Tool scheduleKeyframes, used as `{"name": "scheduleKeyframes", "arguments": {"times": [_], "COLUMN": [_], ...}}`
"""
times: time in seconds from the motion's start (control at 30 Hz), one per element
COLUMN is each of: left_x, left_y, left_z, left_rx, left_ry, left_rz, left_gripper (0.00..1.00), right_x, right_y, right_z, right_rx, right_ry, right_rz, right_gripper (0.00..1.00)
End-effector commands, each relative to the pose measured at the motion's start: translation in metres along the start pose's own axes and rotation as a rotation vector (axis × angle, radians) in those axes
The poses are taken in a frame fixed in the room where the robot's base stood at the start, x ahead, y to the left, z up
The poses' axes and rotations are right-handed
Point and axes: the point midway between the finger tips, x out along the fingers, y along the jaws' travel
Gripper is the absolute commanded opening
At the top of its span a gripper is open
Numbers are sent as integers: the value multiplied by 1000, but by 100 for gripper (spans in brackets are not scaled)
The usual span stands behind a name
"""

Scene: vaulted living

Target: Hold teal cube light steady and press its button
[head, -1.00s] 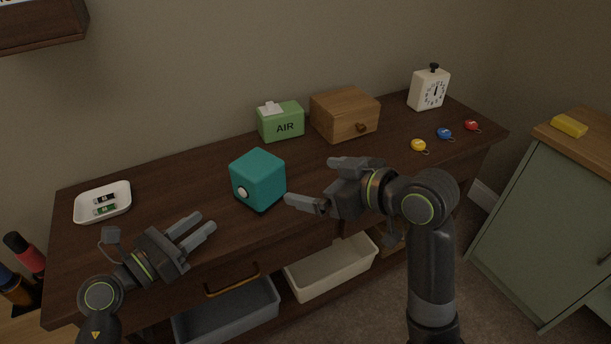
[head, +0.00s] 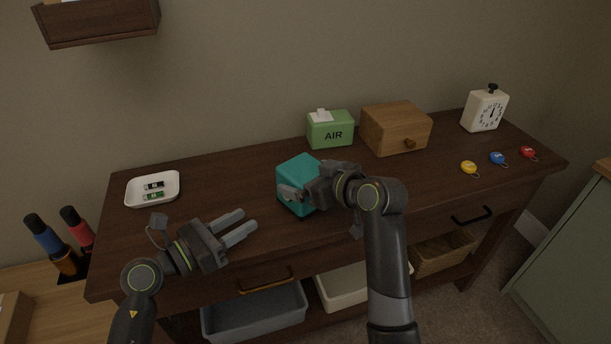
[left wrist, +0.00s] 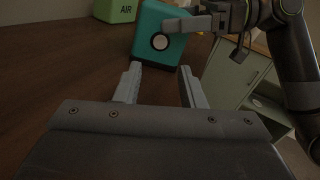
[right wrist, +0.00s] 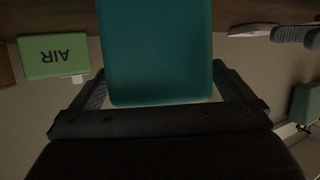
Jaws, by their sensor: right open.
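The teal cube light (head: 297,170) stands on the dark wooden sideboard, its front partly covered by my right gripper in the head view.
A white tray (head: 134,193) with two batteries is at left. A green AIR box (head: 331,132), wooden box (head: 396,129) and white timer (head: 484,111) stand at the back. Yellow (head: 468,167), blue (head: 497,158) and red (head: 528,152) discs lie at right.

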Motion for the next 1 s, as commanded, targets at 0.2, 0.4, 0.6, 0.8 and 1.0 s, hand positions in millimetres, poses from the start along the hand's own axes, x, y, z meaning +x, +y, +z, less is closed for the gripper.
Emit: {"name": "scheduleKeyframes", "arguments": {"times": [0.2, 0.4, 0.6, 0.8, 1.0], "left_x": [0, 0, 0, 0, 0], "left_y": [0, 0, 0, 0, 0], "left_z": [0, 0, 0, 0, 0], "left_rx": [0, 0, 0, 0, 0], "left_ry": [0, 0, 0, 0, 0], "left_rz": [0, 0, 0, 0, 0], "left_gripper": [36, 36, 36, 36, 15], "right_x": [13, 15, 15, 14, 14], "right_y": [0, 0, 0, 0, 0], "right_z": [0, 0, 0, 0, 0], "right_rx": [0, 0, 0, 0, 0], "right_ry": [1, 0, 0, 0, 0], "right_rz": [0, 0, 0, 0, 0], "right_gripper": [100, 100, 87, 61, 56]}}
